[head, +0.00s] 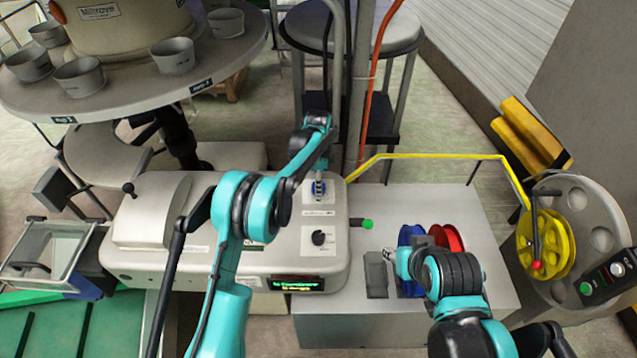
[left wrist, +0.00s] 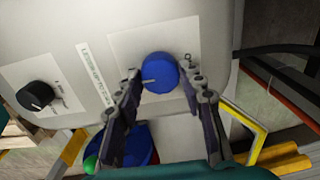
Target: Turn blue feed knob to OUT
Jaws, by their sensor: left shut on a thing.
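The blue feed knob (head: 319,191) sits on a white plate on the front panel of the beige machine (head: 265,225). In the left wrist view the knob (left wrist: 160,73) shows large, with a pale pointer line toward the left of the picture. My left gripper (head: 319,178) is shut on the knob, one finger on each side of it. Its fingers also show in the left wrist view (left wrist: 161,82). The plate's OUT marking is too small to read. My right gripper (head: 390,256) is near the blue reel, and its jaws are too small to judge.
A black knob (head: 319,238) sits below the blue one. A lever with a green tip (head: 368,224) sticks out right. Blue (head: 405,235) and red (head: 448,238) reels lie on the grey bench (head: 480,215). A yellow rail (head: 430,156) crosses behind.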

